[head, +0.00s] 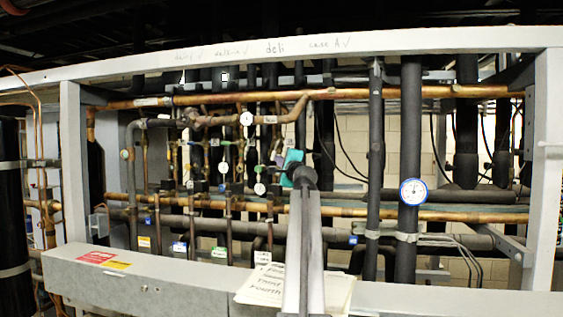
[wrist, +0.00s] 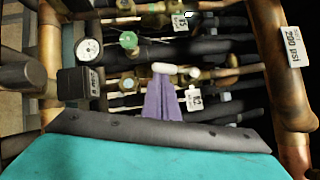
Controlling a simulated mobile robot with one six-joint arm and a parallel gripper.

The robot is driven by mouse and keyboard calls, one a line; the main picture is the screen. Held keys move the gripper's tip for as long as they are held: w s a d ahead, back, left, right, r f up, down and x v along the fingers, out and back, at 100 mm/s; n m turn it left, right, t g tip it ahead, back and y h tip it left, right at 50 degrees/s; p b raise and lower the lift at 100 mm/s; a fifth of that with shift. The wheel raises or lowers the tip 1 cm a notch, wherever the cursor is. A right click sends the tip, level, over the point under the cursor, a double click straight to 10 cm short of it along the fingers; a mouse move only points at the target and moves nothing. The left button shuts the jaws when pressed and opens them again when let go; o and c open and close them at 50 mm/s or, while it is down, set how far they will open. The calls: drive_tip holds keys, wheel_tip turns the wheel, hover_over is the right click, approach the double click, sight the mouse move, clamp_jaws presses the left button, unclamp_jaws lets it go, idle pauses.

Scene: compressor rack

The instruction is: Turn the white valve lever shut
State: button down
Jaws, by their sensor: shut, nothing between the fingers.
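The white valve lever (wrist: 161,68) shows in the wrist view as a short rounded white bar just beyond my fingertips, in front of a brass valve and pipe. My gripper (wrist: 162,84) has two purple fingers pressed together with nothing between them. Their tips reach the lever's near side; I cannot tell whether they touch it. In the head view my gripper (head: 279,160) is among the pipes at the middle of the rack, left of its teal body. I cannot pick out the lever surely there.
Copper pipe (wrist: 287,85) with a 200 PSI tag runs along the wrist view's right side. A dial gauge (wrist: 89,50) and green knob (wrist: 129,40) lie beyond the fingers. In the head view, a blue-rimmed gauge (head: 413,191) is to the right and a grey ledge (head: 150,283) in front.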

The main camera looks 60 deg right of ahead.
drive_tip(key=shift+f+m+b, duration=0.15)
drive_tip(key=shift+m+b, duration=0.15)
drive_tip(key=shift+b, duration=0.05)
